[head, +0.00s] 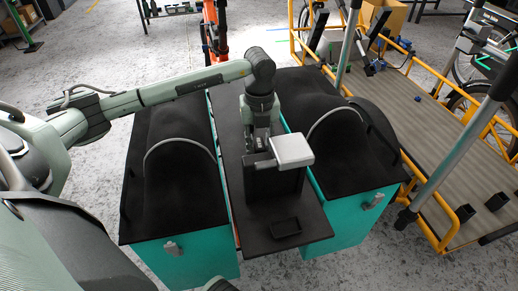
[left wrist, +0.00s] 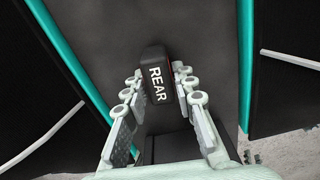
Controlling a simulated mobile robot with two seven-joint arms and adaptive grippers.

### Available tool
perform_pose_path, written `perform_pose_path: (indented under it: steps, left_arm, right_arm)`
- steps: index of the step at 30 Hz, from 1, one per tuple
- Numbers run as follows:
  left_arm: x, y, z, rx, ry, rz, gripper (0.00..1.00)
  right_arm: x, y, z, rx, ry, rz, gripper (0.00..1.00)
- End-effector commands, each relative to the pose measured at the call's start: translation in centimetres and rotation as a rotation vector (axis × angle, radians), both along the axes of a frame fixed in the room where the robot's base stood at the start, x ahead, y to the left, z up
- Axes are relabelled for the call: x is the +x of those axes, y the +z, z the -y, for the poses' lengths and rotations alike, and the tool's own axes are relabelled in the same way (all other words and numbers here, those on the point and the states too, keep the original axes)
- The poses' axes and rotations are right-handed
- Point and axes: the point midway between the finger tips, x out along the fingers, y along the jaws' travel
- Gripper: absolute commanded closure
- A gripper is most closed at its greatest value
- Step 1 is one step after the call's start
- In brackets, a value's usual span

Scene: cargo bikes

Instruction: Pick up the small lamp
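The small lamp is a black block with white "REAR" lettering (left wrist: 158,84) in the left wrist view. It is slightly tilted in that picture and lies between the two fingers of my left gripper (left wrist: 160,82). The fingers stand apart, one on each side of the lamp and very close to it; I cannot tell whether they touch it. In the head view my left gripper points down over the black centre board, and the lamp is hidden behind my wrist and gripper. My right gripper is in neither view.
The black centre board (head: 262,213) runs between two teal-sided bins with black covers (head: 170,180) (head: 345,150). A small black tray (head: 285,228) lies near the board's front end. A cargo bike bed with yellow rails (head: 420,125) stands at the right. Grey floor is open at the upper left.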

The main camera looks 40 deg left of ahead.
Motion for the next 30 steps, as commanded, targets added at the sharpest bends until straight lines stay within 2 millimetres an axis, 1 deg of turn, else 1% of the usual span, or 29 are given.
perform_pose_path:
  steps: [1,5,14,17,19,23,24,27,30]
  left_arm:
    - [0.0,0.0,0.0,0.000,0.000,0.000,0.83]
    - [0.0,0.0,0.0,0.000,0.000,0.000,0.99]
    - [0.0,0.2,0.0,0.000,0.000,0.001,1.00]
    - [0.1,0.9,0.0,0.000,0.001,0.004,1.00]
    - [0.1,1.9,0.0,0.001,0.001,0.005,1.00]
    - [0.2,4.6,0.0,0.000,0.000,0.007,1.00]
    - [0.4,4.8,-1.3,0.004,0.007,0.003,1.00]
    - [0.9,6.1,-3.5,0.002,0.007,0.004,1.00]
    - [1.5,7.4,-5.6,0.001,0.006,0.003,1.00]
  right_arm:
    - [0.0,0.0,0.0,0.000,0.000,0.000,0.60]
    - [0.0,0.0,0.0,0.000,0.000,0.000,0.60]
    - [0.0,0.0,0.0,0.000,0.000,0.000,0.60]
    - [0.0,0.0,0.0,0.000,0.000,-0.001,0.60]
    - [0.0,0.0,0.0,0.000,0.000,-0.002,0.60]
    - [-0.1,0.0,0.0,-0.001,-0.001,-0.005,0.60]
    - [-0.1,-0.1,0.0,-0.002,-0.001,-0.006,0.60]
    - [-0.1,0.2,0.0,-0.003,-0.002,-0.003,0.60]
    - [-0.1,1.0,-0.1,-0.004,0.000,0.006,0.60]
